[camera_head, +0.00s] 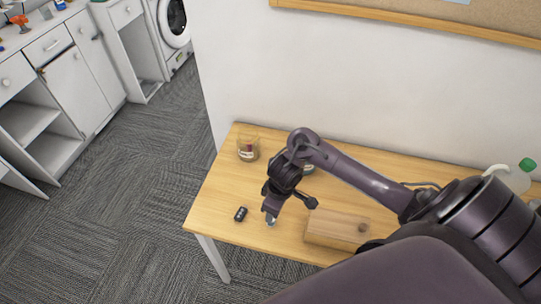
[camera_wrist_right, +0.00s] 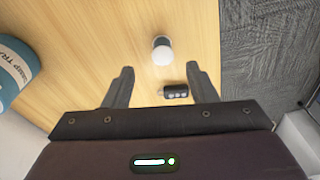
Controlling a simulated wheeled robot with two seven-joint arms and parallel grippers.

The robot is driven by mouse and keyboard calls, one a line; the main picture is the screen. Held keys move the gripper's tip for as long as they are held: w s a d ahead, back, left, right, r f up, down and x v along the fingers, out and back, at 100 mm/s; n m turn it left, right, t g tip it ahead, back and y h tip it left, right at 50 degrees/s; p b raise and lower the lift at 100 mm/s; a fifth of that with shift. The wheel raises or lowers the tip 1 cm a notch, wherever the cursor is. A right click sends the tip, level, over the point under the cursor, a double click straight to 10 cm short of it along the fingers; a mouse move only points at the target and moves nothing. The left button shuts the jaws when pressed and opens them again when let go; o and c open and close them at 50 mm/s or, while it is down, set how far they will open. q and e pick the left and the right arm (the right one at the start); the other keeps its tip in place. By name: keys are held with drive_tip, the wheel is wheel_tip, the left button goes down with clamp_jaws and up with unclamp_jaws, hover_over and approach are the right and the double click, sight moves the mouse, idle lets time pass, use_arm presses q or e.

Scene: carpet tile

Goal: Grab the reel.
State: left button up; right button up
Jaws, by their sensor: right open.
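No thing in view is plainly a reel. The small things by my right gripper (camera_head: 291,202) are a white round-topped thing like a bulb (camera_head: 270,220) and a black fob-like thing with pale buttons (camera_head: 240,214). In the right wrist view my right gripper (camera_wrist_right: 158,69) is open and empty. There the white round-topped thing (camera_wrist_right: 162,51) lies just beyond the fingertips, and the black thing (camera_wrist_right: 176,92) lies between the fingers, nearer the right one. I cannot tell any contact. My left gripper is not in view.
The wooden table (camera_head: 214,203) also bears a glass jar (camera_head: 248,150), a wooden box (camera_head: 337,232) and a green-capped bottle (camera_head: 519,177). A blue labelled can (camera_wrist_right: 14,72) shows at the wrist view's left; my arm partly hides it in the head view. The wall stands behind.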

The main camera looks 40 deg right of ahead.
drive_tip(key=shift+w+d+f, duration=0.15)
drive_tip(key=shift+f, duration=0.4)
drive_tip(key=shift+s+a+f+b, duration=0.1)
drive_tip(key=shift+a+f+b, duration=0.2)
drive_tip(key=shift+f, duration=0.35)
drive_tip(key=shift+s+a+f+b, duration=0.15)
drive_tip(key=shift+a+f, duration=0.1)
drive_tip(key=shift+f, duration=0.35)
drive_tip(key=f, duration=0.2)
drive_tip(key=shift+w+f, duration=0.3)
drive_tip(key=shift+f, duration=0.05)
drive_tip(key=shift+w+f, duration=0.15)
drive_tip(key=shift+f, duration=0.25)
drive_tip(key=c, duration=0.9)
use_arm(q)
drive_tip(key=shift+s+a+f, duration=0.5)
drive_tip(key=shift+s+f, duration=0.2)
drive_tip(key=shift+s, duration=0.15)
use_arm(e)
drive_tip(key=shift+c, duration=0.6)
